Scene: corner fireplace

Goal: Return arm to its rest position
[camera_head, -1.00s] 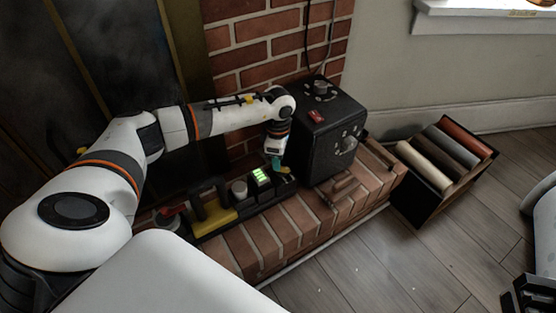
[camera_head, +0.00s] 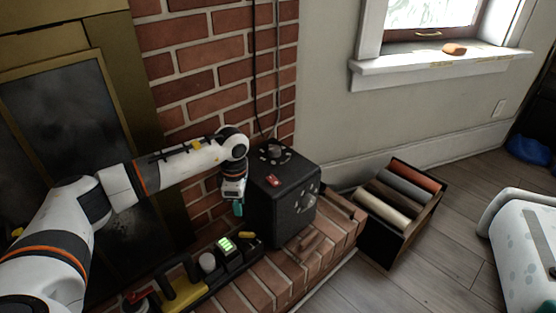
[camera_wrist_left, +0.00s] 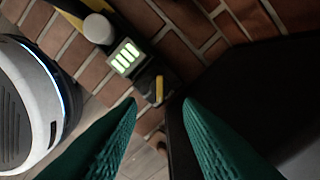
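My left arm (camera_head: 180,165) reaches in from the left, bent at the wrist, with the hand pointing down. My left gripper (camera_head: 238,209) hangs above the black device strip, beside the left face of the black box (camera_head: 285,205). In the left wrist view its two green fingers (camera_wrist_left: 159,103) are apart with nothing between them. Beyond the tips show the strip's lit green display (camera_head: 227,244) and a small yellow lever (camera_head: 247,235), which also appear in the wrist view as display (camera_wrist_left: 125,57) and lever (camera_wrist_left: 159,89). My right gripper is out of view.
The brick hearth (camera_head: 285,272) carries the box and the strip, which has a yellow handle (camera_head: 183,292). The brick wall (camera_head: 205,60) stands close behind the arm, with cables hanging down. A crate of coloured rolls (camera_head: 385,240) is on the floor at right.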

